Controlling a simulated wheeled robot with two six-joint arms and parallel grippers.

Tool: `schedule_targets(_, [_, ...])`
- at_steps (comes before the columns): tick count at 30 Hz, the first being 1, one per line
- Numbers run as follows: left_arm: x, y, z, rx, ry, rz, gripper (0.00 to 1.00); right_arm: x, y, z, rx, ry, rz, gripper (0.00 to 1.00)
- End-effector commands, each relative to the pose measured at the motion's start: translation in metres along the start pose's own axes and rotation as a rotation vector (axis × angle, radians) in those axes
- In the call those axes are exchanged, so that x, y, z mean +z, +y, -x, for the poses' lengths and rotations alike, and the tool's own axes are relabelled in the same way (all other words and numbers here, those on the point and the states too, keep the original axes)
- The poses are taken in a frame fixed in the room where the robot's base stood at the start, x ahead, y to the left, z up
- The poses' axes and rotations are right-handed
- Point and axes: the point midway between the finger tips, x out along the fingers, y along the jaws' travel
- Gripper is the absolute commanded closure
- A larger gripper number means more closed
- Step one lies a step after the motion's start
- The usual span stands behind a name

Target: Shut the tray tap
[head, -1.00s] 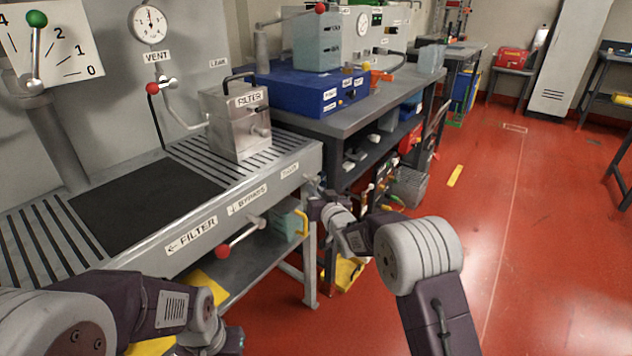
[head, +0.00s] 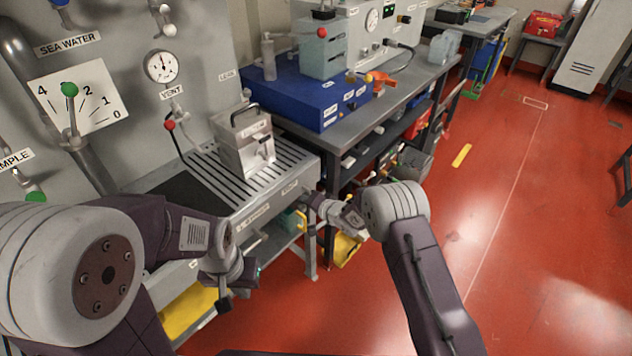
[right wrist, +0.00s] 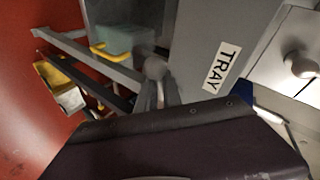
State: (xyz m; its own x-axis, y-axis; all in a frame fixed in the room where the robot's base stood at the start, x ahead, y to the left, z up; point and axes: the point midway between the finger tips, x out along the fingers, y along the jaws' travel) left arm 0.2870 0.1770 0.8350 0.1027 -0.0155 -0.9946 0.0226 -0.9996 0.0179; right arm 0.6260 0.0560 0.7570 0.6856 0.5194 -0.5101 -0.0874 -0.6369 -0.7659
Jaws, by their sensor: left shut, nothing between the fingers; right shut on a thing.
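The TRAY label (head: 290,188) is at the right end of the grey drain tray's front edge (head: 225,222). It shows large in the right wrist view (right wrist: 222,68). My right gripper (head: 313,198) is at that end, shut on the tray tap, which is mostly hidden by the fingers. In the right wrist view a blurred round grey knob (right wrist: 155,68) shows at the fingertips, beside the label. How far the tap is turned cannot be told. My left gripper (head: 226,303) is shut and empty, low in front of the tray's front edge.
The filter box (head: 246,145) stands on the slatted tray. A red-knobbed vent lever (head: 169,125) and green-knobbed lever (head: 69,89) are on the wall panel. A blue box (head: 300,97) sits on the bench behind.

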Motion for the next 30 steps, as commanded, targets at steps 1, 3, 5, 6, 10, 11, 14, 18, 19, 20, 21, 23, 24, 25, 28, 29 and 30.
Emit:
schedule_targets(1, [-0.002,0.0,0.022,0.0,0.0,0.0,1.0,-0.003,-0.008,0.008,0.005,-0.021,-0.032,1.0])
schedule_targets(3, [-0.004,0.001,0.035,0.0,0.0,0.0,1.0,-0.001,-0.009,0.01,0.006,-0.053,-0.081,1.0])
schedule_targets(5, [-0.004,0.001,0.044,0.0,0.0,0.0,1.0,0.001,-0.009,0.011,0.005,-0.078,-0.121,1.0])
schedule_targets(6, [-0.005,0.001,0.049,0.0,0.0,0.0,1.0,0.001,-0.009,0.012,0.005,-0.094,-0.144,1.0])
schedule_targets(10, [-0.006,0.001,0.064,0.0,0.0,0.0,1.0,0.002,-0.009,0.013,0.005,-0.14,-0.215,1.0])
schedule_targets(11, [-0.007,0.001,0.066,0.0,0.0,0.0,1.0,0.002,-0.01,0.013,0.004,-0.149,-0.23,1.0])
schedule_targets(14, [-0.007,0.001,0.073,0.0,0.0,0.0,1.0,0.002,-0.01,0.013,0.004,-0.176,-0.27,1.0])
schedule_targets(18, [-0.008,0.002,0.08,0.0,0.0,0.0,1.0,0.001,-0.011,0.013,0.003,-0.203,-0.312,1.0])
schedule_targets(19, [-0.008,0.002,0.081,0.0,0.0,0.0,1.0,0.002,-0.01,0.013,0.003,-0.207,-0.319,1.0])
schedule_targets(20, [-0.008,0.002,0.081,0.0,0.0,0.0,1.0,0.002,-0.01,0.013,0.004,-0.211,-0.324,1.0])
schedule_targets(21, [-0.008,0.002,0.082,0.0,0.0,0.0,1.0,0.002,-0.01,0.012,0.004,-0.215,-0.332,1.0])
schedule_targets(23, [-0.009,0.002,0.083,0.0,0.0,0.0,1.0,0.002,-0.01,0.012,0.003,-0.22,-0.339,1.0])
schedule_targets(24, [-0.009,0.002,0.084,0.0,0.0,0.0,1.0,0.002,-0.01,0.012,0.003,-0.222,-0.343,1.0])
schedule_targets(25, [-0.009,0.002,0.084,0.0,0.0,0.0,1.0,0.002,-0.01,0.012,0.003,-0.224,-0.346,1.0])
schedule_targets(28, [-0.009,0.002,0.084,0.0,0.0,0.0,1.0,0.002,-0.01,0.012,0.003,-0.226,-0.35,1.0])
schedule_targets(29, [-0.009,0.002,0.084,0.0,0.0,0.0,1.0,0.002,-0.01,0.012,0.003,-0.226,-0.35,1.0])
schedule_targets(30, [-0.009,0.002,0.084,0.0,0.0,0.0,1.0,0.002,-0.01,0.012,0.003,-0.227,-0.351,1.0])
